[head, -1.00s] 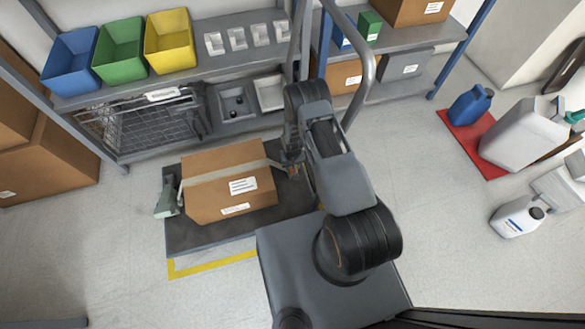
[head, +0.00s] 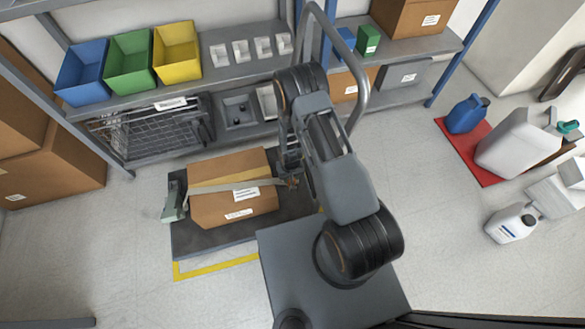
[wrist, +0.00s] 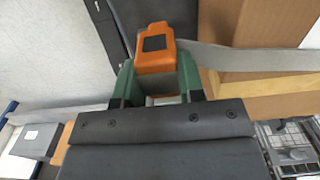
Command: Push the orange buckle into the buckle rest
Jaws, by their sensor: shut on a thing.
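The orange buckle (wrist: 155,48) with a dark square on its face is between the green fingers of my gripper (wrist: 157,72) in the wrist view. My gripper is shut on it. A grey strap (wrist: 245,57) runs from the buckle across the cardboard box (wrist: 263,22). In the head view my gripper (head: 292,181) is at the right side of the box (head: 215,203), mostly hidden by my arm. The strap (head: 225,186) crosses the box top from a grey-green fitting (head: 172,205) on its left. I cannot clearly make out the buckle rest.
The box stands on a dark platform (head: 210,240) with yellow floor marking (head: 215,267) in front. Behind are shelves with blue, green and yellow bins (head: 177,52) and a wire basket (head: 150,128). Jugs (head: 517,143) stand at the right; floor between is clear.

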